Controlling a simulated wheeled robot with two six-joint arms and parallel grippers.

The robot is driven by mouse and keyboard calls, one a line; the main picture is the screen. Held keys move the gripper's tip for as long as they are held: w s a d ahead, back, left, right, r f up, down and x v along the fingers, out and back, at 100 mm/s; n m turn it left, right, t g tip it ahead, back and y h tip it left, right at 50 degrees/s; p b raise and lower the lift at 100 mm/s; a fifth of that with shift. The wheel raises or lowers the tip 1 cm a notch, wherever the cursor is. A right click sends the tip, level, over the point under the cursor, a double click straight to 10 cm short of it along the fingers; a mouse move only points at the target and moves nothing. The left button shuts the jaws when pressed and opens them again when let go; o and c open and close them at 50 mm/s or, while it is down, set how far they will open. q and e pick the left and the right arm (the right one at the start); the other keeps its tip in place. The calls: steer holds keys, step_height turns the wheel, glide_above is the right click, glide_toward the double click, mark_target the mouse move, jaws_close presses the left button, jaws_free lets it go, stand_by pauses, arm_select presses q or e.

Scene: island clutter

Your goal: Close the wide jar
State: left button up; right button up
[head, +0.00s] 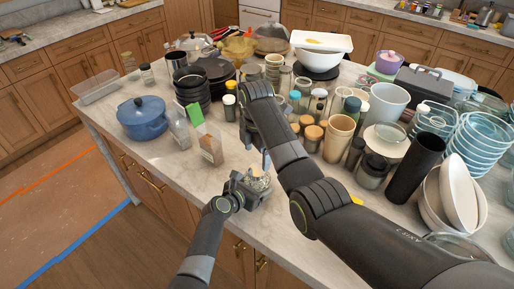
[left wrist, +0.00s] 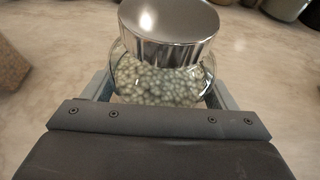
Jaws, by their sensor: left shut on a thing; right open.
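The wide jar is clear glass filled with pale round beads, and my left gripper (head: 258,183) is shut around its body. The jar (left wrist: 160,82) shows in the left wrist view between the two fingers, upright near the island's front edge. A shiny silver lid (left wrist: 168,22) sits on top of the jar, roughly centred over its mouth. I cannot tell whether it is fully seated. My right gripper (head: 263,155) is open and points down just above the jar in the head view; my right arm hides part of it. No right finger shows in the left wrist view.
Several wooden-lidded jars (head: 313,135), a tan cup (head: 338,138) and a black cylinder (head: 415,165) crowd the right. Bare counter lies around the jar's left.

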mark_target(257, 170)
steer(key=shift+f, duration=3.2)
